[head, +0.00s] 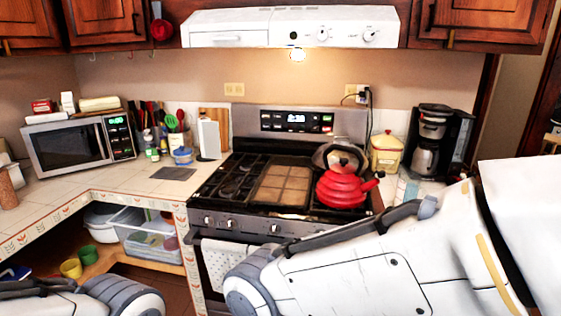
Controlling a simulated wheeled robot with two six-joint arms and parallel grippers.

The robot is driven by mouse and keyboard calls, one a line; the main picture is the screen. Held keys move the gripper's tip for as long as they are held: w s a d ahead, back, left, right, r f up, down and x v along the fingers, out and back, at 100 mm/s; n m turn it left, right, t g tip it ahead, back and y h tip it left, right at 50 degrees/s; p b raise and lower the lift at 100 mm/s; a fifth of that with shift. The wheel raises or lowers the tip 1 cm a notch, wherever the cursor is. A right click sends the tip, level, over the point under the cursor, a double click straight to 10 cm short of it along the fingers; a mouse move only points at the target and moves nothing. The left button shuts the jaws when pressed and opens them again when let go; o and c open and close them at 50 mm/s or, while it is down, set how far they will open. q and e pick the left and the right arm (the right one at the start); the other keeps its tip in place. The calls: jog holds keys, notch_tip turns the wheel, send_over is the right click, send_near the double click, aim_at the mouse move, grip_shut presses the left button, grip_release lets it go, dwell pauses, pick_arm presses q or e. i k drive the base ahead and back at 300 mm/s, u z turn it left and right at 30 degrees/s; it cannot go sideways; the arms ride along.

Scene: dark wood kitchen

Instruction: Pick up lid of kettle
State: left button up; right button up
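A red kettle (342,190) stands upright on the right front part of the stove, with its spout toward the right. Its lid (342,168) sits on top and has a dark knob; the kettle's handle arches over it. Neither gripper shows in the head view. My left arm shows at the bottom left, and my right arm crosses the lower right in front of the stove, below the kettle.
The stove (235,182) has dark grates and a flat griddle plate (283,186) left of the kettle. A yellow canister (387,155) and a coffee maker (432,145) stand to the right. A white range hood (240,28) hangs above.

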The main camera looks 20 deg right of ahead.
aim_at(344, 167)
jog(key=u, duration=0.2)
jog(key=i, duration=1.6)
jog(key=z, duration=0.7)
